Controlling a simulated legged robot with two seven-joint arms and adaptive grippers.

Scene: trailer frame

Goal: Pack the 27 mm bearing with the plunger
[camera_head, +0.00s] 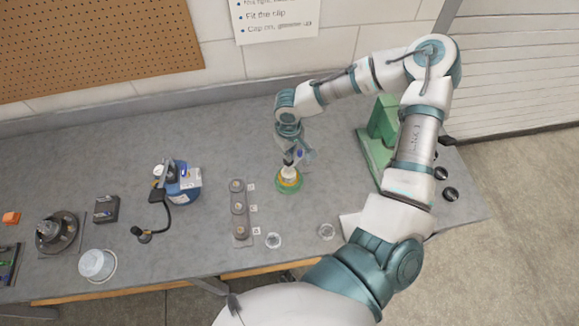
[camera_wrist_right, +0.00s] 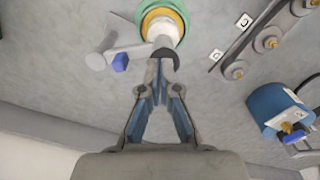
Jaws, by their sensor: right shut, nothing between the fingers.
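A round packer (camera_head: 288,187) with a green rim, a yellow ring and a white middle piece stands on the bench; it also shows in the right wrist view (camera_wrist_right: 181,15). The white piece (camera_wrist_right: 162,27) looks like the plunger, with a dark curved part at its near edge. My right gripper (camera_head: 289,158) points down just above it, shut and empty. In the right wrist view its fingertips (camera_wrist_right: 160,65) meet beside the dark part; I cannot tell whether they touch. I cannot make out a bearing in the packer. My left gripper is not in view.
A grey rail (camera_head: 240,228) with several labelled posts stands left of the packer. A blue canister (camera_head: 184,187) with a hose is farther left. A green stand (camera_head: 384,122) is to the right, behind my arm.

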